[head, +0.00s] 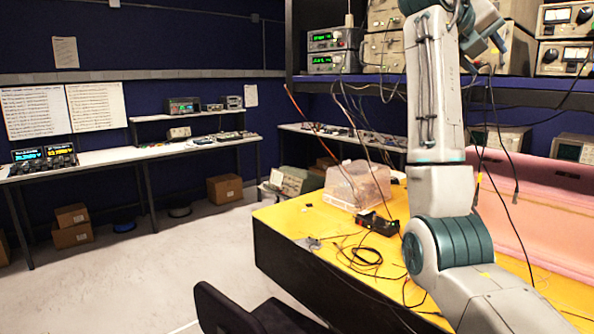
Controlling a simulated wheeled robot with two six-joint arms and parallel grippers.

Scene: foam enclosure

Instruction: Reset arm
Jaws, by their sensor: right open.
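My right arm (432,150) rises from the lower right, bends at a teal-banded elbow and stands upright in front of the bench. My right gripper (492,42) is at the top of it, small and partly hidden by the wrist, in front of the instrument shelf. It is open and I see nothing held in it. My left arm and left gripper are not in view.
A yellow bench (285,222) holds a clear plastic box (357,184), a black device (378,222), loose cables and a pink foam enclosure (535,205). Instruments fill the shelf (350,80) above. A black chair (225,312) stands in front. Floor at left is open.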

